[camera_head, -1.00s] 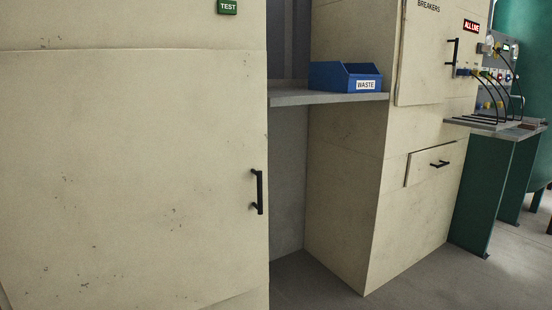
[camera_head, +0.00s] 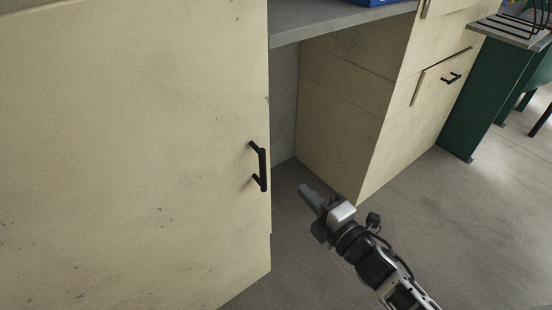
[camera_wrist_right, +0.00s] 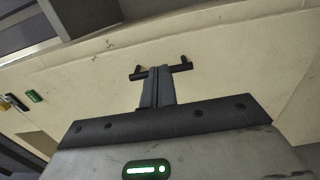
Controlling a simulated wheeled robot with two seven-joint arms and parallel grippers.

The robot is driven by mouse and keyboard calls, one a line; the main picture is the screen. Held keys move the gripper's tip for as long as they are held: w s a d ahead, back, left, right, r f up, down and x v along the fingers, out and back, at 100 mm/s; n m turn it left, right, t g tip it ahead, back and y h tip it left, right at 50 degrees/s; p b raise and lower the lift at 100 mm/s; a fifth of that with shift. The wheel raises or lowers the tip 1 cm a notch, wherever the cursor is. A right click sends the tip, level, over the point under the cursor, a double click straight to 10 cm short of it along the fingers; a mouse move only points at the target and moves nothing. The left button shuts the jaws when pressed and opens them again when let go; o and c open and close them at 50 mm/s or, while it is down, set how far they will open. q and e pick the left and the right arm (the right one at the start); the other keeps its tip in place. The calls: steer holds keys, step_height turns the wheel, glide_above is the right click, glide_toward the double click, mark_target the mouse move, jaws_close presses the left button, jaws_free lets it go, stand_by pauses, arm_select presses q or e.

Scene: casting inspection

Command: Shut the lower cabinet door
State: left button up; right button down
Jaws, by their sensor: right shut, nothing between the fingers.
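The lower cabinet door (camera_head: 130,150) is a large cream panel with scuffs, filling the left of the head view. Its black bar handle (camera_head: 261,167) is upright near the door's right edge. How far the door stands from its frame is hard to tell. My right gripper (camera_head: 304,189) is shut and empty, to the right of the handle and slightly lower in the head view. In the right wrist view the closed fingers (camera_wrist_right: 158,88) point toward the handle (camera_wrist_right: 160,71), which shows just beyond their tips; contact cannot be judged. My left gripper is out of view.
A grey shelf (camera_head: 335,22) with a blue bin (camera_head: 378,2) spans the recess right of the door. A second cream cabinet (camera_head: 340,120) with a small handled drawer (camera_head: 440,80) stands further right. Grey floor (camera_head: 460,230) is open at the lower right.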

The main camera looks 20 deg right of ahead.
mark_target(269, 155)
steer(key=p+x, duration=0.1)
steer(key=x, duration=1.1)
